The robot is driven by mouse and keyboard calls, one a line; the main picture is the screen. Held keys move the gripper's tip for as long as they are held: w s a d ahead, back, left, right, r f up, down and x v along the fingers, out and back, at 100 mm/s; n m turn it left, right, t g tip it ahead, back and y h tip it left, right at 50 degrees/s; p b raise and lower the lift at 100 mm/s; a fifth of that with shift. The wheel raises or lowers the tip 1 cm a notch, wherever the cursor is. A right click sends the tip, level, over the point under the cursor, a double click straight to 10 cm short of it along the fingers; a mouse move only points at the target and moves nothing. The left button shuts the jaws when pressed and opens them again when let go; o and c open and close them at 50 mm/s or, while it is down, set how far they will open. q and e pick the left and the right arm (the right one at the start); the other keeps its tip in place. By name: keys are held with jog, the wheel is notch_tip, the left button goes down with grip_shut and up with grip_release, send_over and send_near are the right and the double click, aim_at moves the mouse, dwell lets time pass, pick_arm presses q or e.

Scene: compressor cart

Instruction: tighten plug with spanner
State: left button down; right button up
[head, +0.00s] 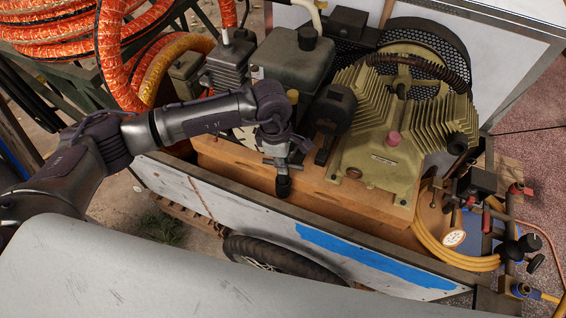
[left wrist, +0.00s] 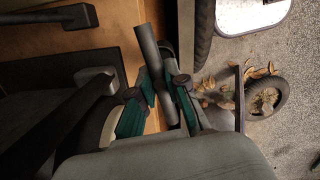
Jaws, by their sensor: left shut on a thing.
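My left gripper (head: 279,153) points down over the near edge of the cart, left of the compressor. In the left wrist view its green-padded fingers (left wrist: 165,88) are closed around a grey metal bar (left wrist: 151,52), which looks like the spanner's handle. In the head view, a dark cylindrical end (head: 283,187) shows just below the fingers, close to the white side panel. The spanner's working end is not clear. On the olive compressor block (head: 378,172) are a reddish cap (head: 393,138) and a small dark round fitting (head: 354,173); I cannot tell which is the plug. My right gripper is out of view.
The white cart panel (head: 215,198) with a blue stripe runs along the near side, above a wheel (head: 285,262). Valves and a gauge (head: 454,238) crowd the right end. Orange hoses (head: 60,30) lie at the back left. Some wooden deck (head: 250,165) beside the gripper is bare.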

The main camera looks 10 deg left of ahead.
pick_arm(q)
jog(key=shift+r+p, duration=0.75)
jog(key=shift+r, duration=0.85)
jog(key=shift+r, duration=0.1)
jog(key=shift+r+p, duration=0.4)
jog(key=shift+r, duration=0.5)
jog(key=shift+r+p, duration=0.4)
jog(key=shift+r, duration=0.6)
jog(key=shift+a, duration=0.1)
